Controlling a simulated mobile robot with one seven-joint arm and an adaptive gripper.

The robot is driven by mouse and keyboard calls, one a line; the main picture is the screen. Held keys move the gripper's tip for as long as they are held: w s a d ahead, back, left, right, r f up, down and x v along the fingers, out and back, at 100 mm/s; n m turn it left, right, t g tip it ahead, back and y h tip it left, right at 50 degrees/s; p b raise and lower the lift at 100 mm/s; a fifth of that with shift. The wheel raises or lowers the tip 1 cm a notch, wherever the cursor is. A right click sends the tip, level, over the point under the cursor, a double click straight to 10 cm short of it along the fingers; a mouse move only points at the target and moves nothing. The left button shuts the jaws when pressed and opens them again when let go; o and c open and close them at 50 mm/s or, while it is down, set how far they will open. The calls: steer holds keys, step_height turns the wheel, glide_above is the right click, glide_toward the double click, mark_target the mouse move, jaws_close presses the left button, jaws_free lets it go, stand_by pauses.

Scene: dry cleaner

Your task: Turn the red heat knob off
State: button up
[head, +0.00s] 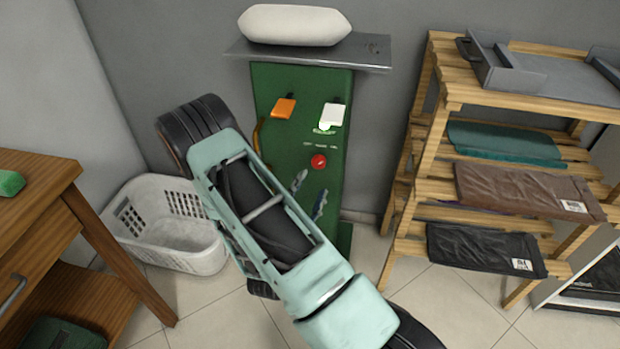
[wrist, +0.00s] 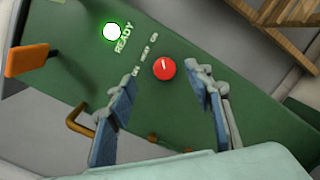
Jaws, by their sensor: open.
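The red heat knob (head: 319,161) is a small round knob on the green front panel (head: 290,150) of the pressing stand. In the wrist view the knob (wrist: 164,68) has a short white mark pointing toward the picture's top. Three small labels lie beside it, too small to read surely. A lit white-green lamp (wrist: 112,31) marked READY is near them. My gripper (head: 310,193) is open, just below the knob in the head view. In the wrist view my gripper (wrist: 168,90) has its blue-padded fingers either side of the knob's line, apart from it.
An orange lever (head: 284,108) and a white lever (head: 331,115) stick out above the knob. A brownish curved handle (wrist: 78,122) is at the panel's side. A wooden rack (head: 440,110) stands right; a white basket (head: 140,225) and wooden table (head: 60,180) are left.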

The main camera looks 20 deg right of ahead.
mark_target(317, 164)
steer(key=shift+n+y, duration=0.3)
steer(key=shift+y, duration=0.2)
steer(key=x, duration=0.3)
steer(key=f+b+x, duration=0.1)
steer(key=x, duration=0.3)
steer(key=a+x, duration=0.1)
steer(key=x, duration=0.2)
steer(key=shift+w+d+f, duration=0.1)
steer(key=shift+w+f, duration=0.2)
steer(key=shift+w, duration=0.3)
steer(key=c, duration=1.2)
